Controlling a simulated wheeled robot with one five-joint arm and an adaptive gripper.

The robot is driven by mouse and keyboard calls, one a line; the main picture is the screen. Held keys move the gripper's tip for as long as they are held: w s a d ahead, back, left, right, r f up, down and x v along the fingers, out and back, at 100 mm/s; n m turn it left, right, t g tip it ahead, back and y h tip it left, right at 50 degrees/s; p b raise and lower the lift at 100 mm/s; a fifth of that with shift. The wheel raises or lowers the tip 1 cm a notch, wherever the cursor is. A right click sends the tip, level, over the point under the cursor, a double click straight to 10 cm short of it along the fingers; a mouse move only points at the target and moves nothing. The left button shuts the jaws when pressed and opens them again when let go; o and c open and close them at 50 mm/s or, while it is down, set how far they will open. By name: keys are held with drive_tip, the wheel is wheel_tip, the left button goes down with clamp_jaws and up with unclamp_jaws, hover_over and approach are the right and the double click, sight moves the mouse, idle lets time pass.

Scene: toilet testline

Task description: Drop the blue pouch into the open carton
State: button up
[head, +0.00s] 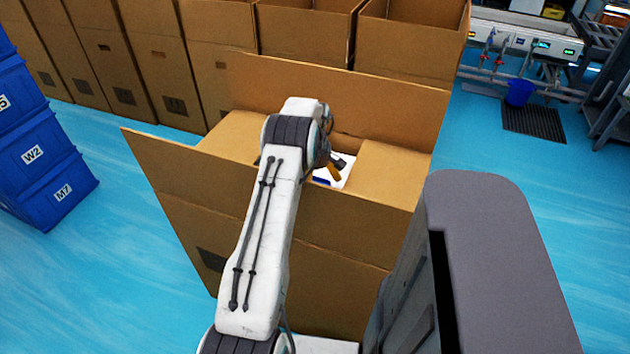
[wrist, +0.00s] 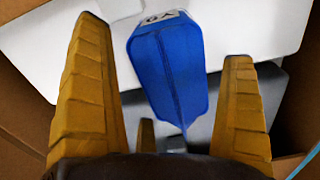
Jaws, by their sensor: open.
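The blue pouch (wrist: 168,75) shows in the wrist view between my gripper's two yellow fingers, with visible gaps on both sides. It has a pale label at its top end and narrows toward my palm. My gripper (wrist: 163,40) is open. In the head view my gripper (head: 336,167) hangs over the opening of the brown carton (head: 310,225), whose flaps are spread. A small patch of blue (head: 322,181) shows below the fingers there. Whether the pouch rests on the contents or is in the air, I cannot tell.
White items (head: 340,170) lie inside the carton. More open brown cartons (head: 300,35) stand behind it. Blue labelled crates (head: 40,150) are stacked at the left. A blue bucket (head: 519,92) stands by a dark mat at the upper right. Blue floor is clear at the right.

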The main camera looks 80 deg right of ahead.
drive_tip(key=shift+r, duration=0.15)
wheel_tip(320, 180, up, 12)
drive_tip(key=shift+a+r, duration=0.15)
idle(0.5)
idle(0.7)
